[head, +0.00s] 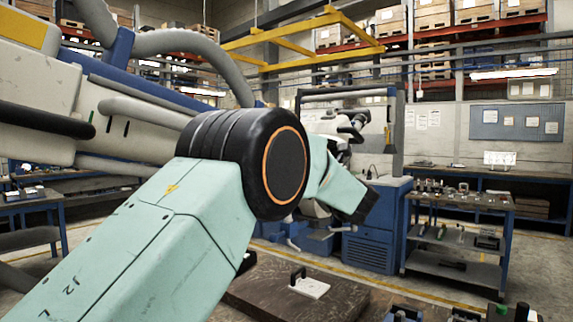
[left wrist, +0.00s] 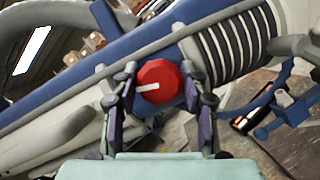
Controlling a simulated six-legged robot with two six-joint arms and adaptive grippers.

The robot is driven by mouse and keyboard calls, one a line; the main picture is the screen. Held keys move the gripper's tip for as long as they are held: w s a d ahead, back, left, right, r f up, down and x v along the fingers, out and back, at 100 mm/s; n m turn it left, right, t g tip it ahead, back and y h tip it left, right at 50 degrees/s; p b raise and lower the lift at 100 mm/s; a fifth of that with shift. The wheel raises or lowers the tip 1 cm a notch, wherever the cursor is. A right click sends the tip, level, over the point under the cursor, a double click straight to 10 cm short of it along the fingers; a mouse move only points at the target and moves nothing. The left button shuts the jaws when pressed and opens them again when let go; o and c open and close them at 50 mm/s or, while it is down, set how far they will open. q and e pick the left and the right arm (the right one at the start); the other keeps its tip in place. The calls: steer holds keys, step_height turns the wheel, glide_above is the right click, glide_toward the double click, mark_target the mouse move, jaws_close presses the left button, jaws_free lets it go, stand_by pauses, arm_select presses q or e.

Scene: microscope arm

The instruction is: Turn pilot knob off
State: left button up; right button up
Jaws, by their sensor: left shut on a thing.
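The pilot knob (left wrist: 165,75) is a red, many-sided dial with a white pointer mark. In the left wrist view its mark points to the left, tilted slightly down. My left gripper (left wrist: 159,82) is shut on the knob, with one finger on each side of it. In the head view my teal arm with its black joint crosses the middle, and I cannot make out the left gripper or the knob there. My right gripper is in neither view.
In the head view a large machine arm (head: 130,105) fills the upper left. A dark table (head: 250,295) and a blue tool cart (head: 455,235) stand beyond my arm.

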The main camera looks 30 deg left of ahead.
arm_select(q)
steer(key=m+h+p, duration=0.1)
steer(key=m, duration=0.2)
steer(key=shift+r+m+t, duration=0.15)
steer(key=shift+m+t, duration=0.15)
steer(key=shift+r+m+h+p, duration=0.1)
steer(key=shift+m+h+p, duration=0.5)
steer(key=shift+m, duration=0.4)
steer(key=m+h+p, duration=0.2)
steer(key=m+p, duration=0.3)
steer(key=p, duration=0.2)
steer(key=shift+m+p, duration=1)
steer(key=shift+p, duration=0.3)
steer(key=o, duration=1.1)
steer(key=shift+a+f+h, duration=0.1)
steer(key=shift+f+h, duration=0.1)
steer(key=shift+h, duration=0.1)
steer(key=shift+o, duration=0.2)
